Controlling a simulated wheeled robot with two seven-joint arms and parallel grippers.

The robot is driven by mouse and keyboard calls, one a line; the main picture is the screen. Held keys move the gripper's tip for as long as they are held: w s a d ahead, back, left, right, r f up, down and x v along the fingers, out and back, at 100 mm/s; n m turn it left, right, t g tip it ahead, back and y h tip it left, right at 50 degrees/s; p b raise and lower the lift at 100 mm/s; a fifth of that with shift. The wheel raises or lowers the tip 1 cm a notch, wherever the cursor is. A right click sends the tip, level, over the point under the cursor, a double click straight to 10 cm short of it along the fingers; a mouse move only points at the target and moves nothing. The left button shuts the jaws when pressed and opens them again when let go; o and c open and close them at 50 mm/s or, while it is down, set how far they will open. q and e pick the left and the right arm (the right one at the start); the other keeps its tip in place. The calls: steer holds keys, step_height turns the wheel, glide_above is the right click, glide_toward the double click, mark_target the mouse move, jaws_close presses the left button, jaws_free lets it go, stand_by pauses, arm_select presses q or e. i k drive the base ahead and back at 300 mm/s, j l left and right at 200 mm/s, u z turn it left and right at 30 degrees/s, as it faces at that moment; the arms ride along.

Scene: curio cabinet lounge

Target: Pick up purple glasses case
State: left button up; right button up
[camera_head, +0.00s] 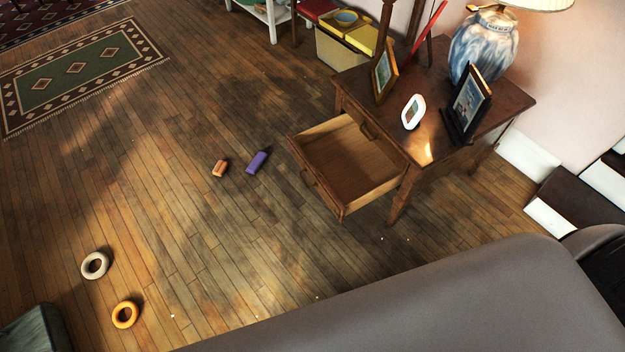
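The purple glasses case (257,162) lies on the wooden floor, a little left of the open drawer of the side table. It is a small elongated shape, slightly slanted. A small orange-brown object (219,169) lies just left of it, apart from it. Neither of my grippers shows in the head view.
A wooden side table (505,101) has an empty open drawer (347,162) jutting left; frames and a blue-white lamp (484,45) stand on top. A grey sofa-like surface (430,310) fills the lower right. A white ring (95,265) and orange ring (125,314) lie lower left.

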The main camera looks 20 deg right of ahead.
mark_target(259, 159)
steer(key=z, duration=0.6)
steer(key=i+j+z, duration=0.15)
steer(key=j+z, duration=0.2)
steer(key=i+j+z, duration=0.15)
steer(key=j+z, duration=0.2)
steer(key=i+j+z, duration=0.1)
steer(key=j+z, duration=0.6)
